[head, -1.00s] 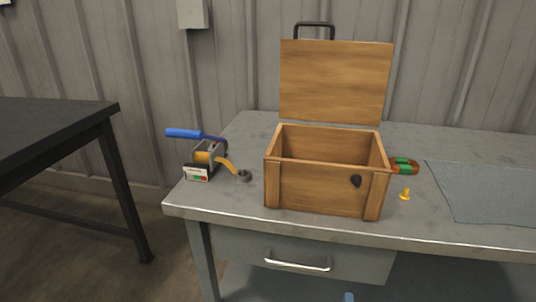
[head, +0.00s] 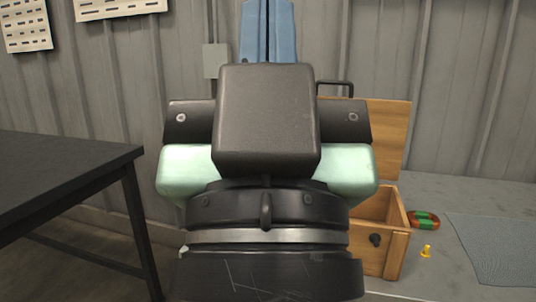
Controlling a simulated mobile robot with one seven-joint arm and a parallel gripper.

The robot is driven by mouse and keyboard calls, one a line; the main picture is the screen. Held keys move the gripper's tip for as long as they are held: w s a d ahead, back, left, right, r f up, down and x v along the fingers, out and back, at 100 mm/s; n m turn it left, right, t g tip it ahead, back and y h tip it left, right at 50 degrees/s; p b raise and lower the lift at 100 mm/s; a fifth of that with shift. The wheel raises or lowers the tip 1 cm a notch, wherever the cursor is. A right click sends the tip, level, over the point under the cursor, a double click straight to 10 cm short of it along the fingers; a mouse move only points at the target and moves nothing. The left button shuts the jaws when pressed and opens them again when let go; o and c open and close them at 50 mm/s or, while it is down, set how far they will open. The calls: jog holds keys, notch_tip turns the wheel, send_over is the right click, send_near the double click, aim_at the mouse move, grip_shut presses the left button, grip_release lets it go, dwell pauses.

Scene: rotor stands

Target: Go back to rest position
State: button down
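My gripper (head: 267,30) is raised upright in the middle of the head view, close to the camera, with its blue fingers pointing up to the top edge. The two fingers lie side by side with only a thin line between them, and nothing shows held in them. The dark and pale green gripper body and wrist below them fill the centre of the view.
The box's lid (head: 387,135) stands open. A red and green magnet (head: 424,220) and a yellow screw (head: 426,252) lie right of it, beside a grey mat (head: 495,250) on the bench. A dark table (head: 60,175) stands at left. Perforated panels (head: 25,25) hang on the wall.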

notch_tip(320, 180, up, 30)
jog(key=p, duration=2.8)
jog(key=shift+r, duration=0.1)
